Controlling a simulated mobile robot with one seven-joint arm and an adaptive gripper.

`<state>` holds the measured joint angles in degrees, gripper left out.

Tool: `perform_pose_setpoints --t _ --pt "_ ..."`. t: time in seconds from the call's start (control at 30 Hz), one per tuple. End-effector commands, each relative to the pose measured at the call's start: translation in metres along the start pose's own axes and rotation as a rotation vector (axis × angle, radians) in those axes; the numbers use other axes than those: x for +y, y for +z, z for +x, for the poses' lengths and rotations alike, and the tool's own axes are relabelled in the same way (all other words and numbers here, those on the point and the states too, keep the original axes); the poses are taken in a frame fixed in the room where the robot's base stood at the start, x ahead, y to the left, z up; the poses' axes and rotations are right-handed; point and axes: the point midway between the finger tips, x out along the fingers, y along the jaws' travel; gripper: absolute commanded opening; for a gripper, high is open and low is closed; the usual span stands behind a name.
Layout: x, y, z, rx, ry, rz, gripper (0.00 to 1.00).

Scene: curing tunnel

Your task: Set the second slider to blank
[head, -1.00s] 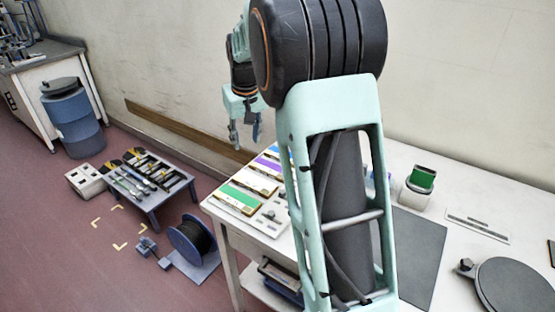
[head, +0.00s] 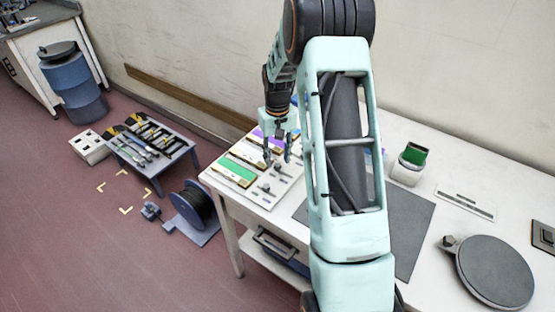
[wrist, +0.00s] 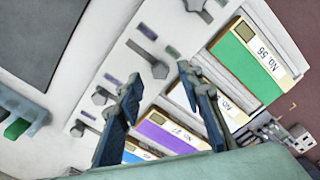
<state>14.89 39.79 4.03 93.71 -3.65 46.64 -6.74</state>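A pale slider panel (wrist: 100,75) on the white table carries several dark grey knobs in a row, with small tinted marks beside them. Beside the knobs lie cards: a green card (wrist: 245,68) reading "No. 56", a white card (wrist: 185,100), a purple card (wrist: 165,135) and a partly hidden blue one. In the wrist view a knob (wrist: 155,66) by the white card shows between my open, empty fingertips (wrist: 158,80); their height above it is unclear. Which knob is the second slider is not marked. In the head view my gripper (head: 278,158) hangs over the panel.
A dark grey mat (head: 408,235), a round dark plate (head: 494,272) and a holder with a green block (head: 413,155) share the table to the right. A wall stands behind. A low tool table (head: 150,150) and a cable spool (head: 193,208) are on the floor left.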

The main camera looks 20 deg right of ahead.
Motion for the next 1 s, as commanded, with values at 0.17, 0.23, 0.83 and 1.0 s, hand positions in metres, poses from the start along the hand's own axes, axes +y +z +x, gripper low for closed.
perform_pose_setpoints --t 0.17,0.23,0.83,1.0 --pt "0.0 0.0 0.016 0.0 0.0 0.0 0.34" --pt "0.0 0.0 0.018 0.0 0.0 0.0 0.34" --pt "0.0 0.0 0.018 0.001 0.0 0.0 0.0" --pt "0.0 0.0 0.018 0.002 0.001 0.0 0.0"
